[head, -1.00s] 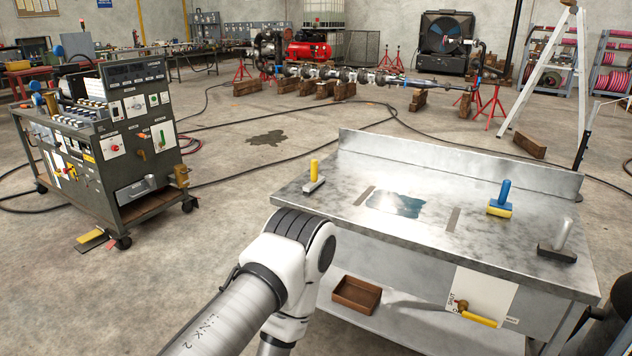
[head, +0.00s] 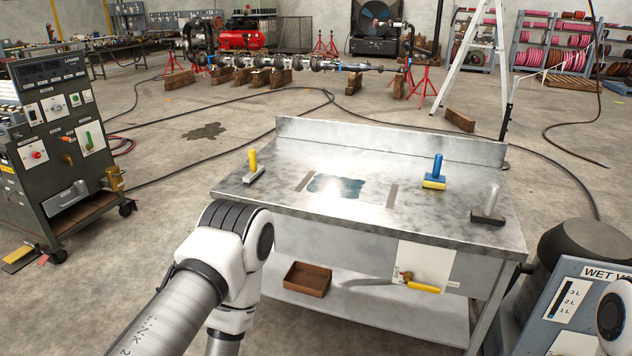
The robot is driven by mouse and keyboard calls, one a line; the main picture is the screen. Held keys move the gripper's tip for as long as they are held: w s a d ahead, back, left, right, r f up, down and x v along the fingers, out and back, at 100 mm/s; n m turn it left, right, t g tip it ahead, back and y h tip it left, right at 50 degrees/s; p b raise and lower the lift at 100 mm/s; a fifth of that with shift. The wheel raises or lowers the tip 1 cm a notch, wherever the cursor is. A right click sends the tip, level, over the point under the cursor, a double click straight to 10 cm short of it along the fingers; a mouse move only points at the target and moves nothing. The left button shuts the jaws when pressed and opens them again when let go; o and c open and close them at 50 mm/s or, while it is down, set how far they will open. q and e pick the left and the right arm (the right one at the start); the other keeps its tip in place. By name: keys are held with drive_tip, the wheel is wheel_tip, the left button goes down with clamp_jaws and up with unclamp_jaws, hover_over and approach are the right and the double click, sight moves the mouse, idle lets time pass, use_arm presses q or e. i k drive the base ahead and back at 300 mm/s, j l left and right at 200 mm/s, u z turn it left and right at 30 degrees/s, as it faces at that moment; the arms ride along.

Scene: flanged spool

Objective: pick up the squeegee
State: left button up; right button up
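Three short upright-handled tools stand on the metal table (head: 290,205), and I cannot tell for sure which is the squeegee. One has a yellow handle on a pale grey base (head: 253,168), at the table's left. One has a blue handle on a yellow block (head: 435,174), right of the middle. One has a pale grey handle on a wide dark base (head: 488,207), near the right edge. My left arm is in front of the table, but its gripper is out of view. A piece of my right arm shows at the lower right edge; its gripper is also out of view.
A dark wet patch (head: 336,185) lies on the table between two grey strips. A raised back edge (head: 390,141) runs behind. A brown tray (head: 307,279) sits on the lower shelf. A wet vac (head: 572,300) stands right of the table. A control cart (head: 50,150) stands left.

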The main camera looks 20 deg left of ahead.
sight(255, 171)
drive_tip(key=i+j, duration=0.15)
drive_tip(key=j, duration=0.2)
drive_tip(key=i+j+z, duration=0.15)
drive_tip(key=j, duration=0.2)
drive_tip(key=i+j, duration=0.2)
drive_tip(key=j, duration=0.2)
drive_tip(key=i+j+z, duration=0.1)
drive_tip(key=j, duration=0.25)
drive_tip(key=i+j, duration=0.2)
drive_tip(key=j, duration=0.2)
drive_tip(key=i+j+z, duration=0.15)
drive_tip(key=j, duration=0.25)
drive_tip(key=i+j, duration=0.1)
drive_tip(key=j, duration=0.3)
